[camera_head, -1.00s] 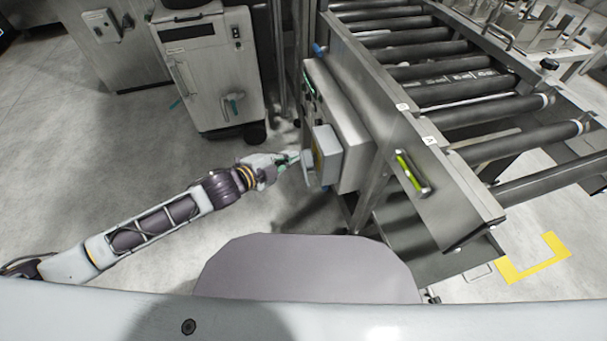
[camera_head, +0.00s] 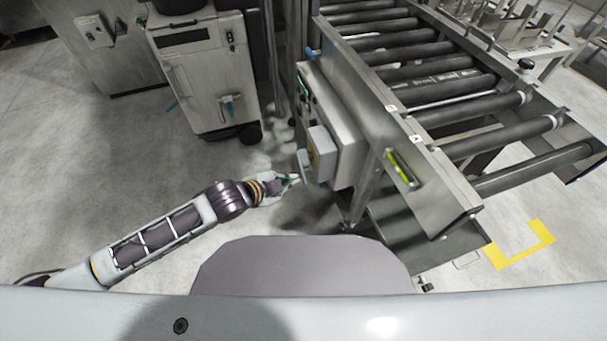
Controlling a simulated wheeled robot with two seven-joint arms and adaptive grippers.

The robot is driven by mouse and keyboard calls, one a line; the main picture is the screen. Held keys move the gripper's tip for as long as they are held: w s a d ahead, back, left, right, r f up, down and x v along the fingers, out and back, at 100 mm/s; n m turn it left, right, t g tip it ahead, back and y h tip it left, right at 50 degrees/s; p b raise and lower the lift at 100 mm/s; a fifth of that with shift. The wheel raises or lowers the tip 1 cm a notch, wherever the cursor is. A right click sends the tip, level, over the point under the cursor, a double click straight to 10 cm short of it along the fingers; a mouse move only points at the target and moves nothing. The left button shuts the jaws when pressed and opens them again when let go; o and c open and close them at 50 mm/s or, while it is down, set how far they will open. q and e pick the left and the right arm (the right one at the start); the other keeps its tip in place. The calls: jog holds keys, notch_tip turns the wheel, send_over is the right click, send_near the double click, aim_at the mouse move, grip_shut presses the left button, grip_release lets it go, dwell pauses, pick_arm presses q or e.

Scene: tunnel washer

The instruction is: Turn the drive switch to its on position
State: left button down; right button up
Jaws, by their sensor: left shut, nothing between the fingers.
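A grey switch box (camera_head: 323,148) is mounted on the side of the roller conveyor's metal control cabinet (camera_head: 338,118). A light grey handle (camera_head: 304,163), which looks like the drive switch, sticks out from the box's left face over a yellowish plate. My left gripper (camera_head: 295,179) is shut and empty. Its fingertips are at the lower left of the handle, very close to it; I cannot tell whether they touch. The switch's position cannot be read from this angle. My right gripper is not in view.
The roller conveyor (camera_head: 430,90) fills the right side, with a yellow-green level (camera_head: 399,167) on its near rail. A wheeled steel cabinet (camera_head: 208,75) stands at the back left. A yellow floor mark (camera_head: 520,250) lies at the lower right. The floor at left is clear.

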pick_arm(q)
jog(key=shift+w+d+f, duration=0.1)
jog(key=b, duration=0.2)
send_over(304, 182)
jog(key=s, duration=0.2)
notch_tip(304, 182, down, 7)
jog(key=shift+w+f+b, duration=0.45)
jog(key=shift+w+f, duration=0.45)
jog(key=shift+w, duration=0.05)
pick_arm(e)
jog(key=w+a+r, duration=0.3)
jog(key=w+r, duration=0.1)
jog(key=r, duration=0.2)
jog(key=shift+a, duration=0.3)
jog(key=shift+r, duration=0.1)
pick_arm(q)
jog(key=shift+f, duration=0.1)
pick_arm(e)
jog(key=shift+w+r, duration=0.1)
